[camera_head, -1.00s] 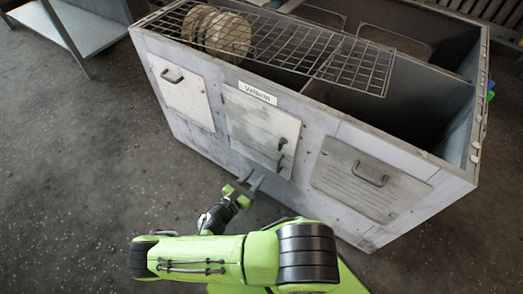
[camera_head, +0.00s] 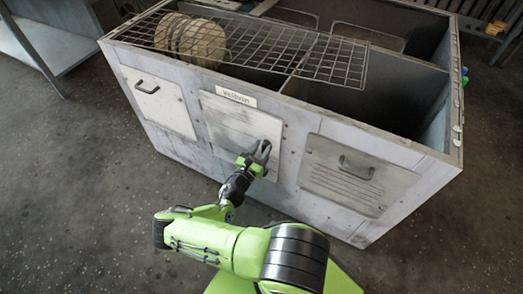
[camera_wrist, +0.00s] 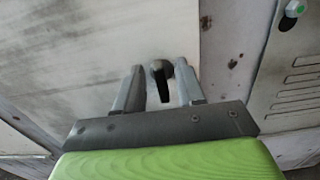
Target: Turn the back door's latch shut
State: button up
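The middle door (camera_head: 228,122) of the grey metal housing is a pale panel lying flush in its frame, under a small label plate. A dark latch handle (camera_wrist: 162,82) with a rounded top shows in the wrist view, pointing down on the door's pale surface. My gripper (camera_head: 261,152) is at the right side of this door. Its two grey fingers (camera_wrist: 160,70) are open, one on each side of the latch handle, with a gap visible on both sides. I cannot tell how deep they reach around it.
The housing has a left door (camera_head: 158,100) and a louvred right door (camera_head: 352,172), each with a dark handle. A wire rack (camera_head: 300,55) with round discs (camera_head: 200,40) lies across its open top. The floor (camera_head: 75,190) in front is clear.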

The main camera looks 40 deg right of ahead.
grip_shut()
jog(key=shift+m, duration=0.5)
jog(key=m, duration=0.3)
jog(key=shift+s+m, duration=0.25)
jog(key=shift+m, duration=0.15)
jog(key=m, duration=0.4)
jog(key=shift+s+d+f+m, duration=0.15)
jog(key=shift+s+f+m, duration=0.05)
jog(key=shift+m, duration=0.1)
jog(key=shift+s+f+m, duration=0.1)
jog(key=shift+f+m, duration=0.1)
jog(key=shift+m, duration=1.9)
jog(key=shift+s+f+m, duration=0.1)
jog(key=shift+f+m, duration=0.1)
jog(key=shift+m, duration=1.9)
